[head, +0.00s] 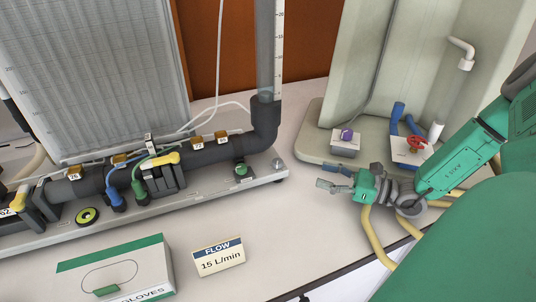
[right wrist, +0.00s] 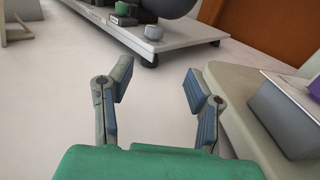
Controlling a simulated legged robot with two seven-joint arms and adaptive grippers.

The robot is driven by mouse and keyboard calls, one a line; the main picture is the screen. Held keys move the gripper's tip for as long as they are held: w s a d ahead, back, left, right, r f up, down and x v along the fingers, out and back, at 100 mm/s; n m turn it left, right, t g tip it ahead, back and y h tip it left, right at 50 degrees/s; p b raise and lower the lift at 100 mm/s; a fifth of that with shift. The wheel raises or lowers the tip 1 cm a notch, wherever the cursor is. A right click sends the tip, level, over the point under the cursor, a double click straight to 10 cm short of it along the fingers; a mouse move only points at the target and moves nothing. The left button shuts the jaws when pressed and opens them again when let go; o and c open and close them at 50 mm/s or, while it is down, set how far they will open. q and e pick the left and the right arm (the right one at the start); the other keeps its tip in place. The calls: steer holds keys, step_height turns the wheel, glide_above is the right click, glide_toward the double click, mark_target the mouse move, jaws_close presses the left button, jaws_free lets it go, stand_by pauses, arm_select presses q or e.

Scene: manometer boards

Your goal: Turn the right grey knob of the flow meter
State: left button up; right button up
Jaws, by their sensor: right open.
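The flow meter is a long light-grey base (head: 215,198) carrying a dark pipe and an upright tube board at the left of the head view. A small grey knob (head: 278,165) stands on its right end, and it also shows at the top of the right wrist view (right wrist: 153,32). A green knob (head: 241,170) is just left of it. My right gripper (head: 328,178) is open and empty, to the right of the base and apart from the grey knob. In the right wrist view the knob lies beyond the spread fingers (right wrist: 160,78). My left gripper is not in view.
A beige board stand (head: 315,148) with a purple knob (head: 347,134) and a red valve wheel (head: 415,143) stands behind my right gripper. A flow card (head: 218,258) reading 15 L/min and a glove box (head: 115,275) are in front. Table between base and gripper is clear.

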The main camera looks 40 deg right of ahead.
mark_target(283, 164)
steer(key=w+a+b, duration=0.3)
steer(key=w+a, duration=0.1)
steer(key=shift+w+r+b, duration=0.15)
steer(key=shift+b, duration=0.15)
steer(key=b+x, duration=0.1)
steer(key=x, duration=0.3)
steer(key=d+b+x, duration=0.1)
steer(key=x, duration=0.1)
steer(key=shift+w+a+b, duration=0.15)
steer(key=shift+w+b, duration=0.15)
steer(key=shift+w, duration=0.3)
steer(key=shift+w+a, duration=0.35)
steer(key=shift+a+r, duration=0.2)
steer(key=shift+a, duration=0.1)
steer(key=c, duration=0.7)
steer(key=shift+d, duration=0.1)
jaws_close()
steer(key=shift+d+f, duration=0.1)
steer(key=shift+f, duration=0.05)
